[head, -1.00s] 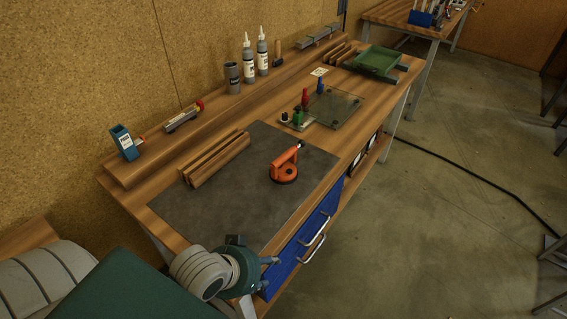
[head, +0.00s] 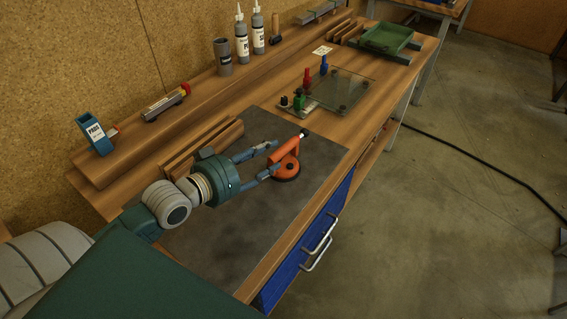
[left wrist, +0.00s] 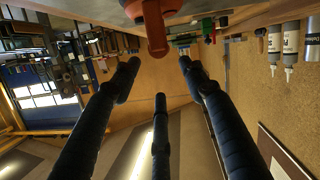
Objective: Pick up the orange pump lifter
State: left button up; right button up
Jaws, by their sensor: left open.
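The orange pump lifter (head: 287,165) stands on the dark mat (head: 260,225) on the workbench, with a round base and a slanted orange handle. My left gripper (head: 276,159) reaches over the mat from the left with its fingers open, their tips close to the lifter's left side. In the left wrist view the orange lifter (left wrist: 154,22) shows at the top middle, beyond and between the spread fingers (left wrist: 158,75). Nothing is between the fingers at their tips that I can tell as held. My right gripper is not in view.
Wooden strips (head: 200,148) lie close behind my left gripper. A glass plate (head: 345,92) with small red, blue and green parts lies farther back. A green tray (head: 388,38) stands at the far end. The mat's front part is clear.

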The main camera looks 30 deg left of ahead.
aim_at(289, 142)
pick_arm(q)
jog(key=x, duration=0.5)
jog(key=shift+w+a+f+p, duration=0.1)
jog(key=shift+a+p, duration=0.15)
jog(key=shift+p, duration=0.1)
jog(key=shift+w+d+f, duration=0.1)
jog(key=shift+w+d, duration=0.1)
jog(key=shift+w, duration=0.2)
jog(key=x, duration=0.2)
jog(key=f+p+x, duration=0.1)
jog(key=x, duration=0.1)
jog(key=shift+w+a+f, duration=0.1)
jog(key=shift+w, duration=0.15)
jog(key=shift+s, duration=0.1)
grip_shut()
